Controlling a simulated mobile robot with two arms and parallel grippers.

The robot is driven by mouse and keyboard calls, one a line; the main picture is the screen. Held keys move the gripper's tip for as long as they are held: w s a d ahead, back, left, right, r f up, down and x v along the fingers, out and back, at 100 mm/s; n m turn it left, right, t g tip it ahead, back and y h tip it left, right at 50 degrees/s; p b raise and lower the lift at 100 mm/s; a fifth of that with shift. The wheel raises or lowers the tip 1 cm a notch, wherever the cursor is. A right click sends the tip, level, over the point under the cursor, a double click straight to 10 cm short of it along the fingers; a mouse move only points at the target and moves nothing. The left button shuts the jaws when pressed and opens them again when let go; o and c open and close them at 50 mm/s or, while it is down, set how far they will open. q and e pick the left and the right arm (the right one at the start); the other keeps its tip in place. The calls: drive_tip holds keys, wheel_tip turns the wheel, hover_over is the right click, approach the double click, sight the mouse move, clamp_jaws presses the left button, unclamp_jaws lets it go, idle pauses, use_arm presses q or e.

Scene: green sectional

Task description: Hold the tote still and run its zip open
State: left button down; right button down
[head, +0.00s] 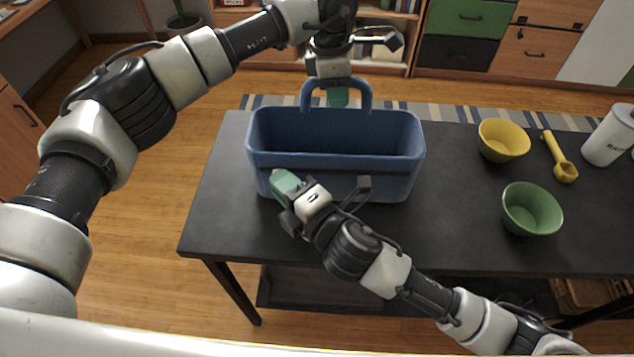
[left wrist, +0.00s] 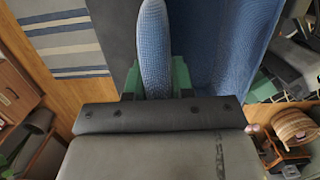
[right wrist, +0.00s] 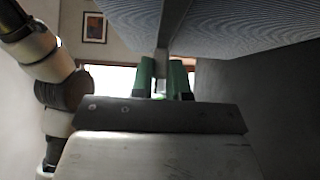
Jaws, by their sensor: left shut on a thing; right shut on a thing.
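The blue tote (head: 400,165) stands upright on the dark table, its top open and its inside empty as far as I see. My left gripper (head: 338,96) is shut on the arched handle (head: 365,95) at the tote's far side; the left wrist view shows the handle (left wrist: 154,45) between the green fingers. My right gripper (head: 284,182) is at the front wall's left end. In the right wrist view its fingers are shut on a small pale piece, seemingly the zip pull (right wrist: 160,85), below a dark strip on the tote (right wrist: 235,25). The zip itself is hidden in the head view.
On the dark table (head: 455,235), right of the tote, are a yellow bowl (head: 503,140), a green bowl (head: 531,209), a yellow scoop (head: 560,160) and a white canister (head: 610,135). The table's left edge is clear. A striped rug lies behind.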

drive_tip(key=shift+a+f, duration=0.1)
drive_tip(key=shift+a, duration=0.6)
drive_tip(key=c, duration=1.1)
unclamp_jaws()
drive_tip(key=shift+d, duration=0.1)
drive_tip(key=v, duration=1.2)
use_arm(q)
drive_tip(key=c, duration=0.9)
unclamp_jaws()
drive_tip(key=shift+r, duration=0.1)
